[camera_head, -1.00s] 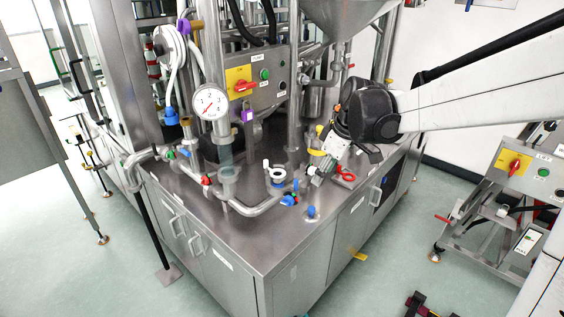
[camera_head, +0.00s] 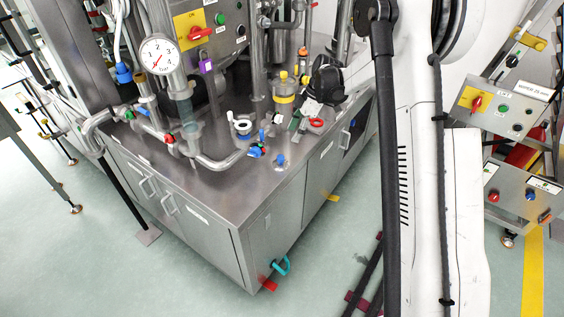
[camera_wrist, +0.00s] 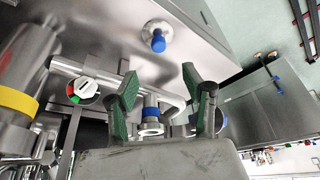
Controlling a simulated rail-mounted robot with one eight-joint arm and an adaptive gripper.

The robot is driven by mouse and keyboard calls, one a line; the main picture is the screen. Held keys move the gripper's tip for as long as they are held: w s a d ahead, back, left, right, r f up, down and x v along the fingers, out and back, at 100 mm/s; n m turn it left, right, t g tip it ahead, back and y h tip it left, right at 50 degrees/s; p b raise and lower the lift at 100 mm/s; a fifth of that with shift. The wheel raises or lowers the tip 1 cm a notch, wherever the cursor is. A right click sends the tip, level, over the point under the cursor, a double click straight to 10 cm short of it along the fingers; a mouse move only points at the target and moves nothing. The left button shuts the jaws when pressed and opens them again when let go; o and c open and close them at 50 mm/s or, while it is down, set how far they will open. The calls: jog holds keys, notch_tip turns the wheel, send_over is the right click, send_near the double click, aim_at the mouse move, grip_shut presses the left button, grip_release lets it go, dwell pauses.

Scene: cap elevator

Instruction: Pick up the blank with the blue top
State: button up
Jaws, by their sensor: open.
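The blank with the blue top (camera_head: 281,160) stands on the steel cabinet top near its front edge, small in the head view. In the wrist view its blue top (camera_wrist: 158,42) and round metal base show beyond my fingertips, near the steel edge. My gripper (camera_head: 297,122) is above the cabinet top, behind and a little right of the blank, apart from it. In the wrist view my gripper (camera_wrist: 161,82) has its two green-padded fingers spread, with nothing held between them.
A white ring-topped fitting (camera_head: 242,124) stands farther left. A red ring (camera_head: 316,122) lies near my gripper. A pressure gauge (camera_head: 158,55) and pipes rise at the back left. The front corner top is clear.

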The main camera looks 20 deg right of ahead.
aim_at(281, 157)
jog(key=x, duration=0.8)
jog(key=shift+p+x, duration=0.8)
jog(key=shift+x, duration=1.9)
jog(key=shift+d, duration=0.1)
grip_shut()
